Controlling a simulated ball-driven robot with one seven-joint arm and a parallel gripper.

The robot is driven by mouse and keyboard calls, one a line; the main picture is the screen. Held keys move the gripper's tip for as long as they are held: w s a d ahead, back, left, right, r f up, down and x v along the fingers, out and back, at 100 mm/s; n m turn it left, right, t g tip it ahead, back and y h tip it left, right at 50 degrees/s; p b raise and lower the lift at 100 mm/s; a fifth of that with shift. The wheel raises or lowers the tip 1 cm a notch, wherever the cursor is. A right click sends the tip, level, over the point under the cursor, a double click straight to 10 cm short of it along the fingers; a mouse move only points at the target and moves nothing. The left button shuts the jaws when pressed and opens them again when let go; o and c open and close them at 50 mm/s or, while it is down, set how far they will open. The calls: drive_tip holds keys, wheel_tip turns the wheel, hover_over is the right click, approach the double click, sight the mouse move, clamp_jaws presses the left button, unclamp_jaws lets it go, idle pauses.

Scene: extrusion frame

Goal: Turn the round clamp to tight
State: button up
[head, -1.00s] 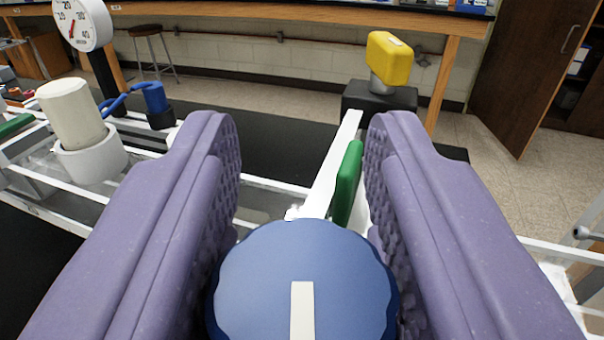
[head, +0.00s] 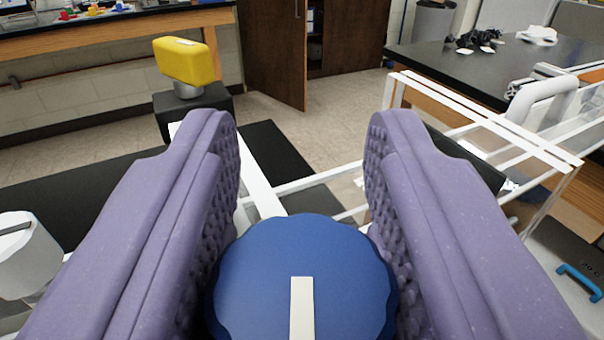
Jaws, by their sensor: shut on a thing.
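The round clamp is a blue knob (head: 255,270) with a scalloped edge and a white pointer stripe on its face. It sits at the bottom middle of the head view, and its lower part is cut off by the frame. The white stripe points straight up in the picture. My gripper (head: 302,215) has two purple padded fingers, one on each side of the knob, and is shut on it. The knob's mount and shaft are hidden beneath it.
A yellow block (head: 183,62) stands on a black base behind my left finger. White frame bars (head: 480,125) run across the right. A white cylinder (head: 25,258) is at lower left. A dark table (head: 500,62) stands at back right; open floor lies between.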

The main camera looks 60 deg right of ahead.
drive_tip(key=shift+m+g+h, duration=0.4)
drive_tip(key=shift+m+g, duration=0.1)
drive_tip(key=shift+g, duration=0.1)
drive_tip(key=o, duration=1)
drive_tip(key=shift+c, duration=0.2)
drive_tip(key=p+v, duration=0.2)
drive_tip(key=v, duration=0.5)
drive_tip(key=shift+s+a, duration=0.25)
drive_tip(key=shift+a, duration=0.1)
